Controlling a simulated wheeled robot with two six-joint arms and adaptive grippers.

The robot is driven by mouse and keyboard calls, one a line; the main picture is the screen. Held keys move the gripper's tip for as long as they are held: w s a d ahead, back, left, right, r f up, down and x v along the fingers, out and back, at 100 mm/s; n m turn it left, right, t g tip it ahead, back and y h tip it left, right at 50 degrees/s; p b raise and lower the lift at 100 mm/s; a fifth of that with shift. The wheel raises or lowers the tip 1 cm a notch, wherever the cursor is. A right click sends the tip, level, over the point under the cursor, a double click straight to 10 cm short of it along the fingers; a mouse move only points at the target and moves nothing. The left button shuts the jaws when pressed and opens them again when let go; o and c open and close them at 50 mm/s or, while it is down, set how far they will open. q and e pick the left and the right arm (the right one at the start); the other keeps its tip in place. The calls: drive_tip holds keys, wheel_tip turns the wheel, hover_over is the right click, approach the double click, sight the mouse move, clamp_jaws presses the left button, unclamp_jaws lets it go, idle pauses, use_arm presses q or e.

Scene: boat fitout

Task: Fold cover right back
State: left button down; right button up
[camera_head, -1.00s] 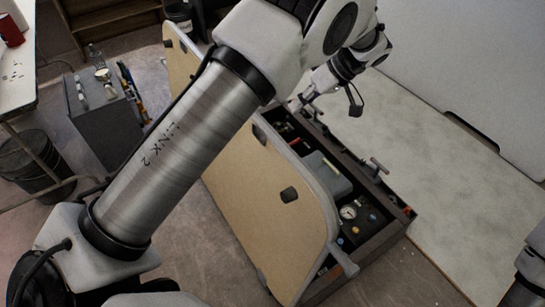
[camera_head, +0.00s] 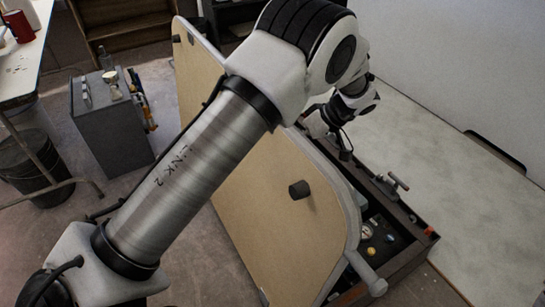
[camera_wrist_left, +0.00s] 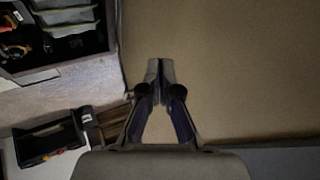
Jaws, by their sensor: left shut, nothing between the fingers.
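The cover (camera_head: 265,225) is a tan panel with a pale rim and dark round knobs. In the head view it stands tilted up along the left side of the open dark locker (camera_head: 409,258), hiding much of its inside. My left arm crosses in front of the cover. My left gripper (camera_wrist_left: 160,80) is shut and empty in the left wrist view, with a tan surface behind its tips; whether they touch it I cannot tell. My right gripper is out of view.
A T-shaped handle (camera_head: 399,181) stands on the locker's right edge. A pale deck panel (camera_head: 430,160) lies to the right. A grey cabinet (camera_head: 110,125), a black bin (camera_head: 30,165) and a worktable (camera_head: 25,60) stand at left.

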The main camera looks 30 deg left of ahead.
use_arm(q)
drive_tip(key=s+a+f, duration=0.2)
drive_tip(key=s+a, duration=0.1)
drive_tip(key=s, duration=0.1)
drive_tip(key=shift+s+a, duration=0.15)
drive_tip(key=shift+a, duration=0.2)
